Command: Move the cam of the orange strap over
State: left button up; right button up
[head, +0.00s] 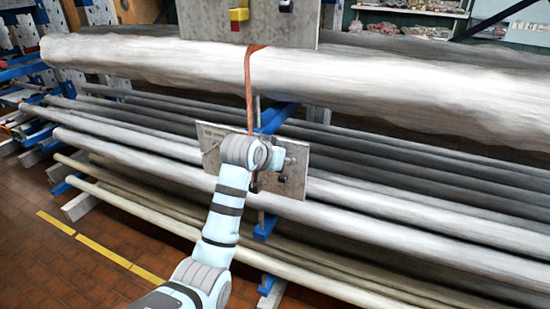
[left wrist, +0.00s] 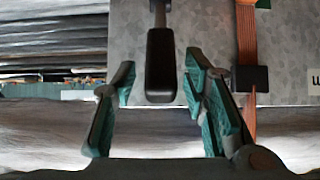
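The orange strap (head: 249,88) hangs from the upper grey plate (head: 220,22) down to the lower grey plate (head: 297,182). In the left wrist view, the strap (left wrist: 246,38) runs along a grey plate and passes a black block (left wrist: 250,79). A black grip (left wrist: 160,68) on a grey rod lies left of the strap; I cannot tell whether the grip or the block is the cam. My left gripper (left wrist: 158,108) is open, with a finger on either side of the grip's end and visible gaps. In the head view my left arm covers part of the lower plate. My right gripper is not in view.
A thick pale roll (head: 420,75) lies behind the strap. Several long grey and white pipes (head: 420,225) lie on blue rack arms (head: 275,118) around the lower plate. A yellow and red block (head: 239,14) is on the upper plate. Tiled floor is free at lower left.

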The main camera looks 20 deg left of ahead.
pick_arm(q)
jog(key=v, duration=1.1)
jog(key=shift+s, duration=0.15)
jog(key=shift+d, duration=0.1)
jog(key=shift+c, duration=0.4)
